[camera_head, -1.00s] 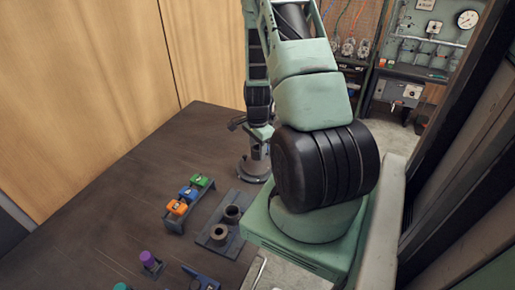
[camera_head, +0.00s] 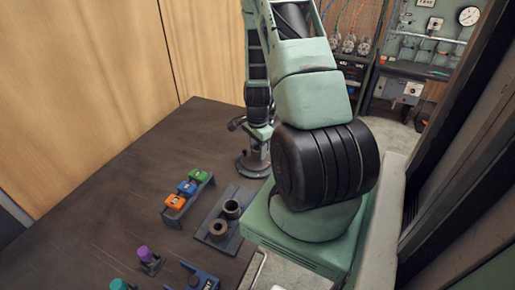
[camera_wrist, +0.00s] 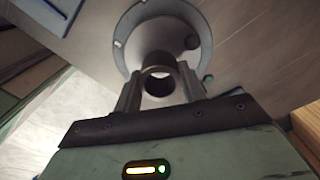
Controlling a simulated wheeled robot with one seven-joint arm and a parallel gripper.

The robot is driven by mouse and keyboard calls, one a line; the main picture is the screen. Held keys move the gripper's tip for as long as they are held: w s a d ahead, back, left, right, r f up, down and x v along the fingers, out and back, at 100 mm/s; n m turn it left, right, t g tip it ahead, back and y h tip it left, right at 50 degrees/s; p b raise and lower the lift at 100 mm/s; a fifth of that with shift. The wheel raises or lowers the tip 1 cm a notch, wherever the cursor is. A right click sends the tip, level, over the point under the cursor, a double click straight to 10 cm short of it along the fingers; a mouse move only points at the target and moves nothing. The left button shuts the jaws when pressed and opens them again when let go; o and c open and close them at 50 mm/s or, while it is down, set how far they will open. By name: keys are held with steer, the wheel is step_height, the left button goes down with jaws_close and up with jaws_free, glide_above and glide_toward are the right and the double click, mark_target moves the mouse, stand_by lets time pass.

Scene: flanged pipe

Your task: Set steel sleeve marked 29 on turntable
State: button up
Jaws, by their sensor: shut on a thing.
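My gripper (camera_wrist: 158,80) is shut on a grey steel sleeve (camera_wrist: 157,62), with one finger on each side of it in the wrist view. I look into the sleeve's round bore; no number is readable. Beyond it in the wrist view is a round grey disc with small holes near its rim, apparently the turntable (camera_wrist: 126,42). The sleeve overlaps the disc in the picture; I cannot tell whether they touch. In the head view, a round metal base, apparently the turntable's (camera_head: 252,166), stands at the table's right edge under my gripper. The sleeve is not clear there.
A dark plate (camera_head: 208,236) holds two sleeves (camera_head: 232,209). Beside it a rack (camera_head: 177,213) carries orange, blue and green blocks. A purple piece (camera_head: 144,253), a teal piece (camera_head: 119,285) and a blue item (camera_head: 205,282) are nearer. The table's left part is bare.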

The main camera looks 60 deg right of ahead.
steer(key=shift+f+b, duration=0.4)
steer(key=shift+f, duration=0.1)
stand_by(0.6)
steer(key=o, duration=1.7)
steer(key=shift+c, duration=0.2)
steer(key=shift+r, duration=0.1)
step_height(320, 180, up, 7)
steer(key=p, duration=0.5)
